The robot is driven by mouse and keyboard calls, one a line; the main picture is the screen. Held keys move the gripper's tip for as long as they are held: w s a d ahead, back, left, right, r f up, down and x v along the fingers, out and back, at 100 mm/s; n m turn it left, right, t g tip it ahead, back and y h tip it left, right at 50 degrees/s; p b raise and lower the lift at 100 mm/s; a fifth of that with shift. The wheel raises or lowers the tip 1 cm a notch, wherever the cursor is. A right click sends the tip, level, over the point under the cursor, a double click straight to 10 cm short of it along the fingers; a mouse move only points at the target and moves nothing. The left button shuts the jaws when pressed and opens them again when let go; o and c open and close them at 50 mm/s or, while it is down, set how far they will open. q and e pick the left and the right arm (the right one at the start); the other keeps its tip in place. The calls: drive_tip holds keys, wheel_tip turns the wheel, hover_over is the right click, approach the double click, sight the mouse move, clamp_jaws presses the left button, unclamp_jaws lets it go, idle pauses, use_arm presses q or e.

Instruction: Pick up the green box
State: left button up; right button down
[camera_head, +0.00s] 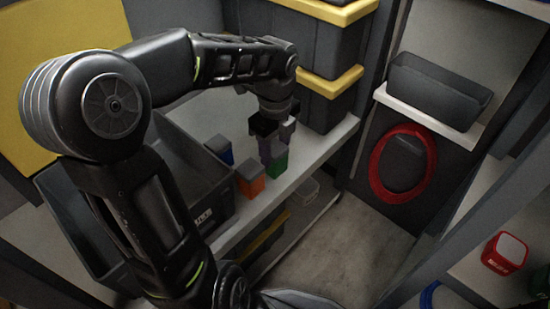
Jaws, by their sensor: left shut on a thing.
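The green box (279,164) is a small block near the front edge of the pale shelf. My left gripper (272,147) points down from above and is shut at the green box. The gripper hides the box's top and part of its left side. I cannot tell whether the box is lifted or still touches the shelf. My right gripper is not in view.
An orange box (251,185) and a blue box (226,157) with grey tops stand to the left, beside a dark open bin (215,187). Dark cases with yellow lids (330,83) stand behind on the right. A red ring (431,160) is farther right.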

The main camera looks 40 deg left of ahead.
use_arm(q)
drive_tip(key=shift+c, duration=0.3)
wheel_tip(320, 180, up, 10)
drive_tip(key=p, duration=0.4)
drive_tip(key=shift+p, duration=0.4)
